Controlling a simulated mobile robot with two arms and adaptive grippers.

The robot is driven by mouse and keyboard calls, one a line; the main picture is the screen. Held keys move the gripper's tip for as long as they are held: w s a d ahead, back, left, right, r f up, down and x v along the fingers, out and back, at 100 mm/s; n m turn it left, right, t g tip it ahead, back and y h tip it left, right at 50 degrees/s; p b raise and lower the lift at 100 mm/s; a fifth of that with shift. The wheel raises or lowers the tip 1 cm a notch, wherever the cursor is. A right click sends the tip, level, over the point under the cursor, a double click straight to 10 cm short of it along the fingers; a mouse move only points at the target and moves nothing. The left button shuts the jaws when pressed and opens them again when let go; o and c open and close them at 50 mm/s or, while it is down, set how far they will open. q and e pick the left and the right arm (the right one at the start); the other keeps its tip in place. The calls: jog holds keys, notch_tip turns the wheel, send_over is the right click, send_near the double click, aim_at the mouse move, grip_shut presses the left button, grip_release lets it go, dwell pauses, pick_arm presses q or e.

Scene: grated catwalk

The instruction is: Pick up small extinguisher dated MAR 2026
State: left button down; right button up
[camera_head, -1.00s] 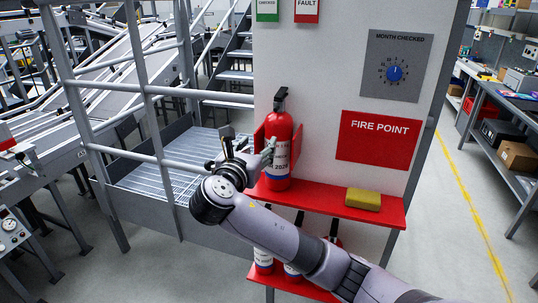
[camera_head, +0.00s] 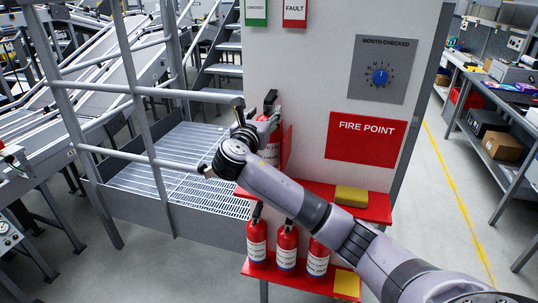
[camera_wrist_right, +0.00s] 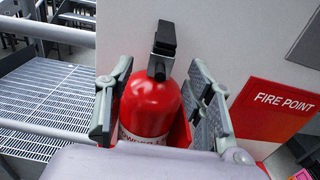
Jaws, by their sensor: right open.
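A large red extinguisher (camera_head: 269,155) with a black valve head stands on the upper red shelf, against the white panel. My right gripper (camera_head: 258,119) is at it and hides much of it. In the right wrist view, its open fingers lie on either side of the red body (camera_wrist_right: 150,103), below the black head; contact cannot be told. Its label is mostly hidden. Three small red extinguishers with white labels stand on the lower shelf: left (camera_head: 257,241), middle (camera_head: 287,246) and right (camera_head: 318,257). Their dates are too small to read. My left gripper is not in view.
The upper red shelf (camera_head: 375,208) holds a yellow block (camera_head: 351,196); another yellow piece (camera_head: 346,281) is on the lower shelf at right. A fire point sign (camera_head: 366,137) and a blue dial (camera_head: 380,77) are on the panel. Grey railing (camera_head: 140,90) stands at left.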

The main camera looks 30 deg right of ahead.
aim_at(268, 109)
jog(key=p+x, duration=0.1)
jog(key=x, duration=0.1)
jog(key=p+x, duration=0.1)
jog(key=x, duration=0.1)
jog(key=shift+r, duration=0.25)
jog(key=shift+w+d+f, duration=0.1)
jog(key=shift+w+d, duration=0.2)
jog(key=shift+d, duration=0.05)
jog(key=shift+c, duration=0.6)
grip_shut()
jog(key=shift+s+a, duration=0.1)
jog(key=shift+r, duration=0.35)
jog(key=shift+f, duration=0.1)
